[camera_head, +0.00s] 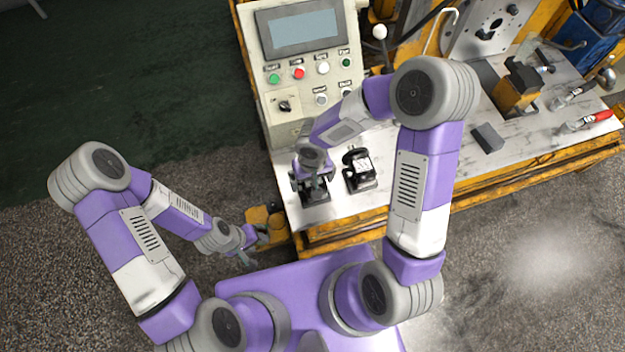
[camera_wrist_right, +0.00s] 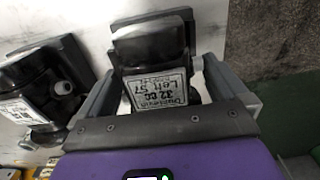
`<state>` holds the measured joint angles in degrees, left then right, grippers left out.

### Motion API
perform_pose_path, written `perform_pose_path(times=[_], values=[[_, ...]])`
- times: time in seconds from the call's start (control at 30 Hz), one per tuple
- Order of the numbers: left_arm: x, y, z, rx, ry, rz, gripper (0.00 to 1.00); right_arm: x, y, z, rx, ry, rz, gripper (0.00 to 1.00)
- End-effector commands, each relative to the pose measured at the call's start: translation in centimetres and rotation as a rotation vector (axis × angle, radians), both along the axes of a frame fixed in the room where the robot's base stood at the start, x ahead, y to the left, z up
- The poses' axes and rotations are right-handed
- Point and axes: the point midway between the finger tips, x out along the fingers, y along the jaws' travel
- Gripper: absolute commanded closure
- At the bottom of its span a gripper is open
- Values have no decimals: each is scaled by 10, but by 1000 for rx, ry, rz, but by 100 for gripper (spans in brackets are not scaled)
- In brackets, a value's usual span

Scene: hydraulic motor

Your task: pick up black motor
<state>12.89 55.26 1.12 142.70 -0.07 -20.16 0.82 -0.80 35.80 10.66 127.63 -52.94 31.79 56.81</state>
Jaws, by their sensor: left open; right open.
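A black motor (camera_head: 316,196) with a white label sits on the light worktable below my right gripper (camera_head: 312,178). In the right wrist view this motor (camera_wrist_right: 150,45) lies between the two fingers of the right gripper (camera_wrist_right: 158,72), which are apart on either side of it; I cannot tell whether they touch it. A second black motor (camera_head: 361,170) stands just to the right on the table; it shows at the left in the wrist view (camera_wrist_right: 40,88). My left gripper (camera_head: 250,245) is open and empty, low beside the table's left end.
A control panel (camera_head: 300,85) with buttons and a screen stands behind the motors. A dark block (camera_head: 487,138), a yellow fixture (camera_head: 516,92) and a red-handled tool (camera_head: 590,120) are on the worktable (camera_head: 440,160) to the right.

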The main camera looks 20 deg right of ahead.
Motion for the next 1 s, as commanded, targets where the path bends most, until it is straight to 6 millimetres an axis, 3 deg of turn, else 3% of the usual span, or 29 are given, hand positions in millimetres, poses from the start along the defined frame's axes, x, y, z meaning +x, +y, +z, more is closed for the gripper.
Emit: perform_pose_path(times=[0.1, 0.6, 0.87, 1.0], values=[[0, 0, 1, 0, 0, 0, 57, 0, 0, 1, 0, 0, -1, 2], [0, 0, 1, 0, 0, 0, 57, 0, 0, 1, 0, -1, 0, 77], [0, 0, 2, 0, 0, 0, 57, 2, 0, 5, 1, -5, 0, 77], [0, 0, 8, 0, 0, 0, 57, 2, 0, 19, 0, -7, -1, 77]])
